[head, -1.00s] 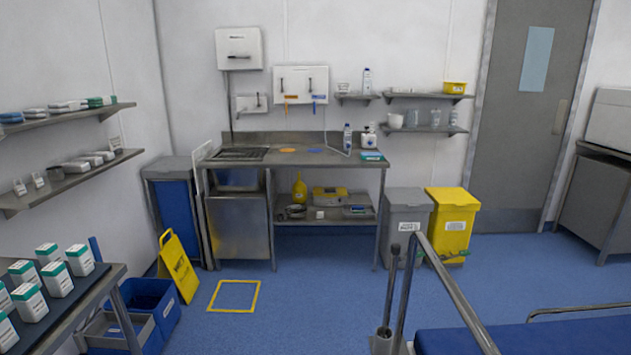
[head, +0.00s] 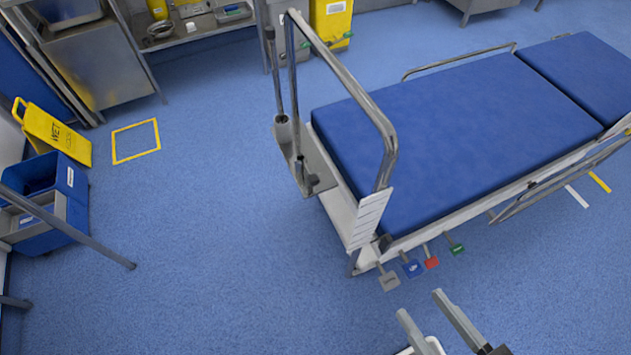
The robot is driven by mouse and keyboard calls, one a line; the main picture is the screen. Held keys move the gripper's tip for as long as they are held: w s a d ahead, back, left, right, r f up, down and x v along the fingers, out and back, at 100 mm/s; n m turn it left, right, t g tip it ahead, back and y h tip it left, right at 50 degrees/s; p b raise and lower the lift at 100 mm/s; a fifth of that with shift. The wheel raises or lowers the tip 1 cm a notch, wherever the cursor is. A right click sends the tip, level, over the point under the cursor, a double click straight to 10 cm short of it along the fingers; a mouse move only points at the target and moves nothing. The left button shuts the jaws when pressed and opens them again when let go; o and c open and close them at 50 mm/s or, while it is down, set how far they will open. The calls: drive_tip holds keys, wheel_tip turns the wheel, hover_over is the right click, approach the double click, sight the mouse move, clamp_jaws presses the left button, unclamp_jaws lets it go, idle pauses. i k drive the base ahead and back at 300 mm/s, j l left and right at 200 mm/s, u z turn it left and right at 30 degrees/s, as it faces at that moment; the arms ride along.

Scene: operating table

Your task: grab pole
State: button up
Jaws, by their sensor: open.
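A thin grey metal pole (head: 275,80) with a dark upper end stands nearly upright at the head-end corner of the operating table (head: 440,130). Its lower end sits in a grey cup-like holder (head: 283,129) on a bracket at the table's end. It stands beside, and apart from, the bent metal rail (head: 345,75). My gripper (head: 421,304) is at the bottom edge of the picture, open and empty. It is below the table's near corner, well away from the pole. Much of my gripper is cut off by the frame.
Several coloured pedals (head: 412,268) stick out from the table's near side. A yellow wet-floor sign (head: 55,133) and blue bins (head: 45,185) stand at the left. A steel bench (head: 190,35) and a yellow bin (head: 331,22) are at the back. The blue floor left of the table is clear.

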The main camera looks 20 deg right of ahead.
sight(270, 33)
drive_tip(key=i+j+u, duration=0.15)
drive_tip(key=i+j, duration=0.2)
drive_tip(key=i+j+u, duration=0.15)
drive_tip(key=i+j, duration=0.2)
drive_tip(key=i, duration=0.15)
drive_tip(key=i+j+u, duration=0.15)
drive_tip(key=i, duration=0.3)
drive_tip(key=j, duration=0.1)
